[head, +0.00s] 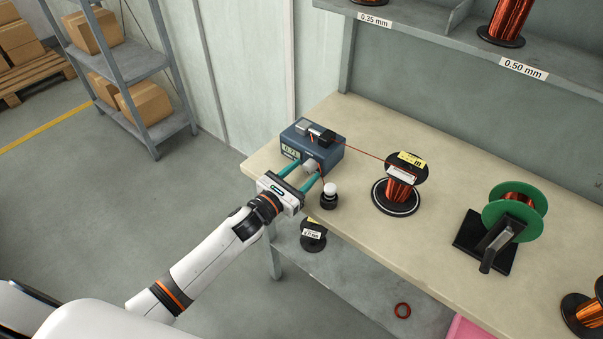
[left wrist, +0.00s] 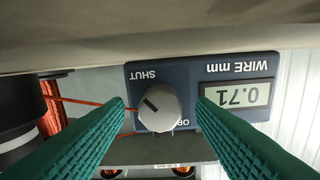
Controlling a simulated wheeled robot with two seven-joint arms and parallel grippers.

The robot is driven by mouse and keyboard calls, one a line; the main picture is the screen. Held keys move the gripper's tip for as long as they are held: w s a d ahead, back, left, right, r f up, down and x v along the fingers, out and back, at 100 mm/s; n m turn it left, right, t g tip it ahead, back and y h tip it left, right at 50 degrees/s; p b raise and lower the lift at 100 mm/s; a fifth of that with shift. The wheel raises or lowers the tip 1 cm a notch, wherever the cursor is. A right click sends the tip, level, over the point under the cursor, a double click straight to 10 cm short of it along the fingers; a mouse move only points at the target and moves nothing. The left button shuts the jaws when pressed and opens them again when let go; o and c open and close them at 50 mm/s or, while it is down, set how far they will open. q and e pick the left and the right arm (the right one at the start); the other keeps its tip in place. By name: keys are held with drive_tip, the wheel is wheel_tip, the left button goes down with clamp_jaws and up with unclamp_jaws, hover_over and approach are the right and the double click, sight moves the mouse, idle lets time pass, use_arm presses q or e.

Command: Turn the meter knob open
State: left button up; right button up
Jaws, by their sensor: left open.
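The blue wire meter (head: 330,158) stands on the bench near its left end, with a display reading 0.71 in the left wrist view (left wrist: 244,96). Its grey round knob (left wrist: 159,109) is on the front face, and it also shows in the head view (head: 309,164). My right gripper is not in view.
A red wire runs from the meter to a copper spool (head: 398,188) on the bench. A small black pot with a white top (head: 329,196) stands close beside my left gripper. A green-flanged spool (head: 515,211) stands further right. Bare bench top (head: 445,240) lies between.

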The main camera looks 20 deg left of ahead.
use_arm(q)
drive_tip(key=c, duration=1)
